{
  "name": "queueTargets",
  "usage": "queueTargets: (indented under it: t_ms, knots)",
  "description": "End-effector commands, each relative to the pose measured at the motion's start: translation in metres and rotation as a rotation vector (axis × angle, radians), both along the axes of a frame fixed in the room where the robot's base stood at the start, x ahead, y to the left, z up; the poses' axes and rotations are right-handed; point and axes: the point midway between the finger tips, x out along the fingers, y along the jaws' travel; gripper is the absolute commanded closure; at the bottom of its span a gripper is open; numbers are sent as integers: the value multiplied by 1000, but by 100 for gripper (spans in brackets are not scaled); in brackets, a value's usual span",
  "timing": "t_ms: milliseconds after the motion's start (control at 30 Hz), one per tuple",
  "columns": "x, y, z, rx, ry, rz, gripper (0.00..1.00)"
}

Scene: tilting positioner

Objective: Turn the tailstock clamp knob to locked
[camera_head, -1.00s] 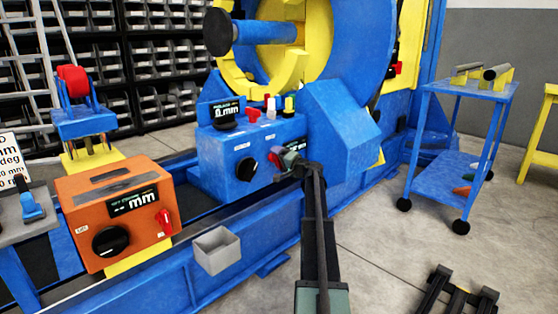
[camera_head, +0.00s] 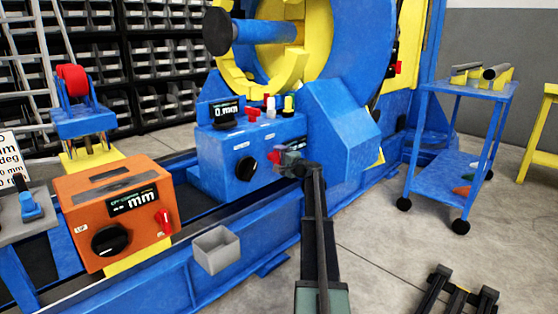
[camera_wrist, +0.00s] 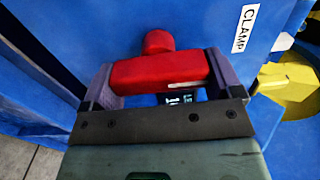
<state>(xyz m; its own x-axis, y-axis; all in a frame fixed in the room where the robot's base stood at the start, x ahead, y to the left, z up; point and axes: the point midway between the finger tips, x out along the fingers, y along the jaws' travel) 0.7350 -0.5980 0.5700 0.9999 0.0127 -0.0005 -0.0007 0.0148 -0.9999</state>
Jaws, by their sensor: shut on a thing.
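The red clamp knob (camera_wrist: 160,72) shows in the wrist view as a bar-shaped handle with a round hub, on a blue face beside a white CLAMP label (camera_wrist: 245,28). My gripper (camera_wrist: 162,80) has one finger at each end of the bar and is shut on it. A small white mark shows on the bar near the right finger. In the head view my gripper (camera_head: 288,158) is at the front of the blue control housing (camera_head: 222,165). There the knob is mostly hidden by my gripper, so its setting cannot be read.
A black dial (camera_head: 246,168) sits just left of my gripper on the same housing. An orange box (camera_head: 85,200) with a black dial and red lever stands at the left. A grey bin (camera_head: 216,250) hangs on the blue rail below. A blue cart (camera_head: 470,95) stands at the right.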

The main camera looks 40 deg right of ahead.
Motion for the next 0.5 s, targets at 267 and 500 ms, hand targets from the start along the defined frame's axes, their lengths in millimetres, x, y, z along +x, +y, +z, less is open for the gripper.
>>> queueTargets:
  t_ms: [267,500]
  knots:
    - [-1,1,0,1,0,1,0]
    - [-2,0,0,1,0,0,0]
